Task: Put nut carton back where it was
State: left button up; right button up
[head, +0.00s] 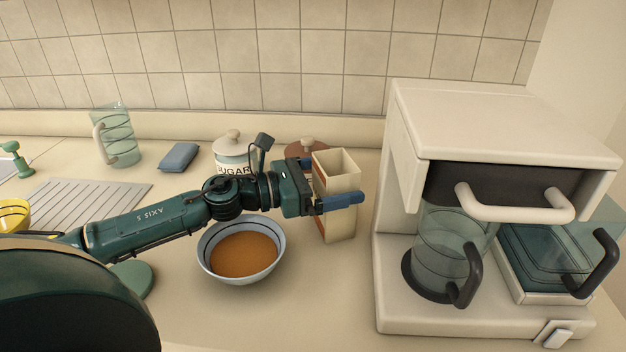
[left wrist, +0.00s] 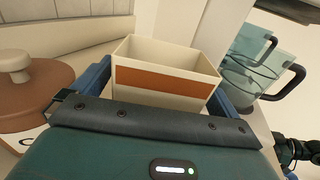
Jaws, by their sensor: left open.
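The nut carton (head: 340,215) is a tall, open-topped cream box with an orange-brown band. It stands upright on the counter between the bowl and the coffee maker. My left gripper (head: 334,184) is open, with one blue finger on each side of the carton. The carton's open top also shows in the left wrist view (left wrist: 165,82), between the blue fingers. Whether the fingers touch its sides I cannot tell. My right gripper is not clearly seen in the head view; a dark piece of arm shows at the right edge of the left wrist view.
A bowl of brown contents (head: 243,258) sits just under my left arm. The coffee maker (head: 470,110) with a glass jug (head: 445,255) stands close on the right. A sugar jar (head: 232,147) and a brown-lidded jar (head: 307,148) stand behind. Counter in front of the carton is clear.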

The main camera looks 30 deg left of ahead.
pick_arm(q)
jog(key=b+v, duration=0.2)
jog(key=v, duration=0.1)
jog(key=shift+s+a+f, duration=0.1)
jog(key=shift+s+f, duration=0.05)
send_near(319, 183)
jog(key=shift+w+d, duration=0.25)
jog(key=shift+w, duration=0.05)
pick_arm(e)
jog(key=shift+a+f, duration=0.1)
jog(key=shift+f, duration=0.6)
jog(key=shift+s+r, duration=0.1)
